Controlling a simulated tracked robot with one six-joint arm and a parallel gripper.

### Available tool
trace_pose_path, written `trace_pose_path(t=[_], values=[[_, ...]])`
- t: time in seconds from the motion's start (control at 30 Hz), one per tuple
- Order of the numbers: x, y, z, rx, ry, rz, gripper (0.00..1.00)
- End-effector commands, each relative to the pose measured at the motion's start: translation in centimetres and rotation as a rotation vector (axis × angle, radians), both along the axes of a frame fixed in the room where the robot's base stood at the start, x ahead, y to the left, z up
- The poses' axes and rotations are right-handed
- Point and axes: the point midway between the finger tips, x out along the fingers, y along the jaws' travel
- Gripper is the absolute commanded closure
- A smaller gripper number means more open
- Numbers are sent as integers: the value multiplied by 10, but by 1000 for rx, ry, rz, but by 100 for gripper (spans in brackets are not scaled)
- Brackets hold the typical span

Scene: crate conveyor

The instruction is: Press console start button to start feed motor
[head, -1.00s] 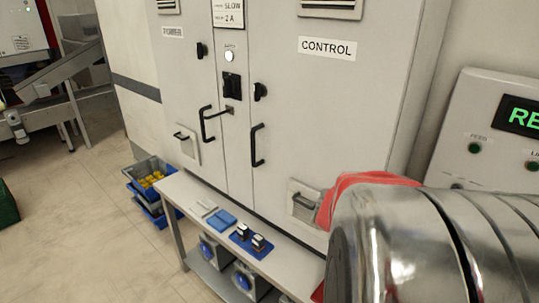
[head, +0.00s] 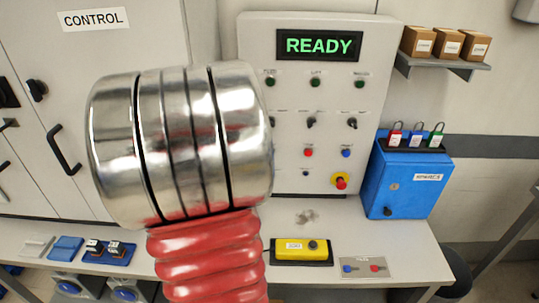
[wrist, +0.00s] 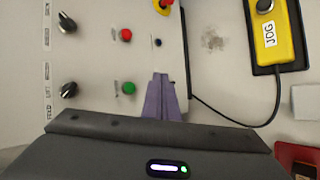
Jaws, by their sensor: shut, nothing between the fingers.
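The console (head: 385,70) stands upright in the head view, its display (head: 319,45) reading READY in green. Its red button (head: 308,152) and blue button (head: 346,152) show there, with a red emergency stop on yellow (head: 340,181) below. A green button (wrist: 129,88) shows in the wrist view, beside another red button; it is not visible in the head view, where my arm covers the console's left part. My gripper (wrist: 162,76) has shut, empty purple fingers. Its tips appear right of the green button in the wrist view, near the panel's edge. I cannot tell their distance from the panel.
A yellow JOG pendant (head: 301,250) lies on the bench (head: 225,278) with a cable running from it. A blue lockout box (head: 412,180) with padlocks stands to the right. Small cartons sit on a shelf (head: 445,66). The grey CONTROL cabinet (head: 40,95) is at left.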

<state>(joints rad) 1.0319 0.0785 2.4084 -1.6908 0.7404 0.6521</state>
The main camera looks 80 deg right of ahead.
Motion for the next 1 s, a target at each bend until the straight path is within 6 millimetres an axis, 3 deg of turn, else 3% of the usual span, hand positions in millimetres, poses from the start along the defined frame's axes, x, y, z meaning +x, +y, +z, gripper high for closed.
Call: trace_pose_path(t=[0.7,1.0], values=[[15,-69,0,1,-1,-1,100],[18,-81,0,1,-1,-1,100]])
